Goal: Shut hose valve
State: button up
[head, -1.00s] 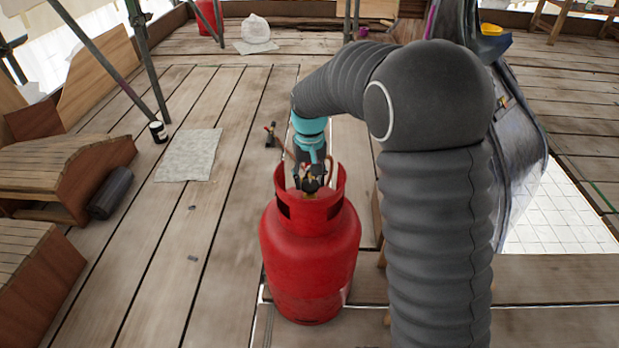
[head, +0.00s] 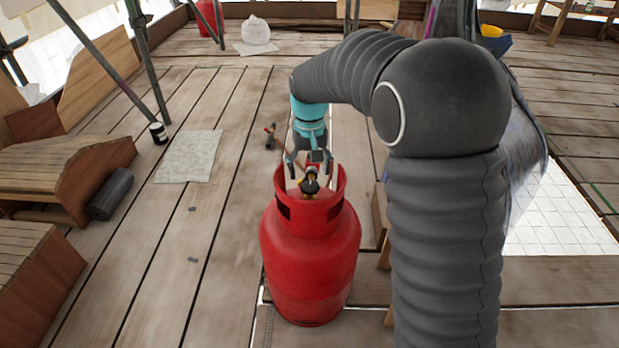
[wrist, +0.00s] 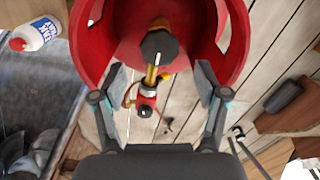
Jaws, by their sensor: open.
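A red gas cylinder (head: 310,255) stands upright on the plank floor, with a red collar around its top. Inside the collar is a black knob (head: 310,186), which also shows in the wrist view (wrist: 159,47) on a brass fitting. In the wrist view a smaller red and brass valve (wrist: 147,96) with a dark end sits below that knob, a thin hose beside it. I cannot tell whether either valve is open or shut. My gripper (head: 310,160) is above the collar, fingers spread and empty. In the wrist view my gripper (wrist: 160,76) has one finger on each side of the fittings, apparently touching neither.
A small dark tool with red (head: 270,135) lies on the planks behind the cylinder. A pale sheet (head: 188,156) and wooden benches (head: 65,170) are at left. A white bottle (wrist: 38,34) shows in the wrist view. Planks left of the cylinder are largely clear.

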aim_at(309, 183)
notch_tip(309, 183, up, 8)
dwell(0.4)
jog(key=s+d+t, duration=0.2)
jog(key=s+d, duration=0.3)
jog(key=s, duration=0.4)
jog(key=s+d+r+m+t, duration=0.1)
jog(key=s+d, duration=0.5)
jog(key=s, duration=0.4)
jog(key=s+d+r+m+t, duration=0.1)
jog(key=s+d+t, duration=0.1)
jog(key=s+d, duration=0.3)
jog(key=s, duration=0.4)
jog(key=shift+s+d+t, duration=0.3)
jog(key=shift+d, duration=0.05)
